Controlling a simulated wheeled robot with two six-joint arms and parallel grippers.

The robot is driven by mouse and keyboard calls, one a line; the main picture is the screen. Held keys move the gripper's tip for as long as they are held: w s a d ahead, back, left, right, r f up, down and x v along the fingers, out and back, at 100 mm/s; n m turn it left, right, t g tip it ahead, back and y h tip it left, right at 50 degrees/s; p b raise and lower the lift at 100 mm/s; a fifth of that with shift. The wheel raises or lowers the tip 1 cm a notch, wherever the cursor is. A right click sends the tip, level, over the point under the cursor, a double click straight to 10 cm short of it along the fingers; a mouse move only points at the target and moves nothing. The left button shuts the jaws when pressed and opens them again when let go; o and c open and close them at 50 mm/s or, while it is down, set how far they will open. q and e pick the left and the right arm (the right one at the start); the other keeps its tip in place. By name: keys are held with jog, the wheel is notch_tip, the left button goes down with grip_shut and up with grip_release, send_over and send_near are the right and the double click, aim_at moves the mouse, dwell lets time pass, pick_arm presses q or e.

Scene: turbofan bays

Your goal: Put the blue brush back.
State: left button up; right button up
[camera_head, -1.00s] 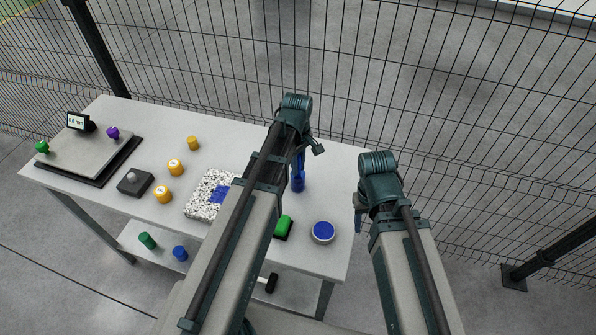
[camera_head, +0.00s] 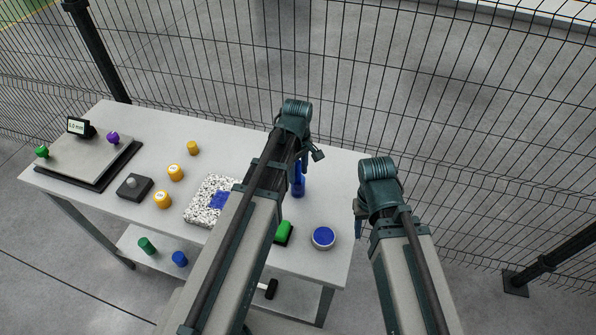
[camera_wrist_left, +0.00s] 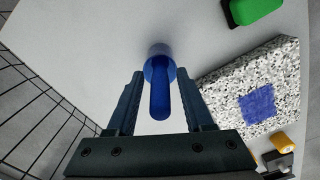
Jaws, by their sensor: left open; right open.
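The blue brush (camera_head: 298,182) stands upright on the table, partly behind my left arm in the head view. In the left wrist view the blue brush (camera_wrist_left: 160,90) shows its round body and its handle between the two fingers. My left gripper (camera_wrist_left: 157,78) is open around the brush, with a gap visible on both sides. In the head view its fingers are mostly hidden by the arm. My right gripper (camera_head: 358,215) is open and empty beyond the table's right edge.
A speckled block (camera_head: 200,212) with a blue patch lies left of my arm. A green block (camera_head: 284,231) and a round blue-topped dish (camera_head: 323,237) are near the right edge. Several yellow pieces, a grey plate (camera_head: 85,155) and a small display (camera_head: 79,127) are further left. A wire fence stands behind.

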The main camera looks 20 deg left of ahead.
pick_arm(q)
notch_tip(320, 180, up, 12)
jog(key=p, duration=1.2)
jog(key=shift+a+r, duration=0.1)
jog(key=shift+r, duration=0.05)
jog(key=s+d+m+y, duration=0.1)
jog(key=s+d+m, duration=0.9)
jog(key=s+m, duration=0.4)
jog(key=shift+s+d+m, duration=0.15)
jog(key=shift+d+m, duration=0.15)
jog(key=shift+m, duration=0.5)
notch_tip(320, 180, down, 13)
jog(key=b, duration=1.3)
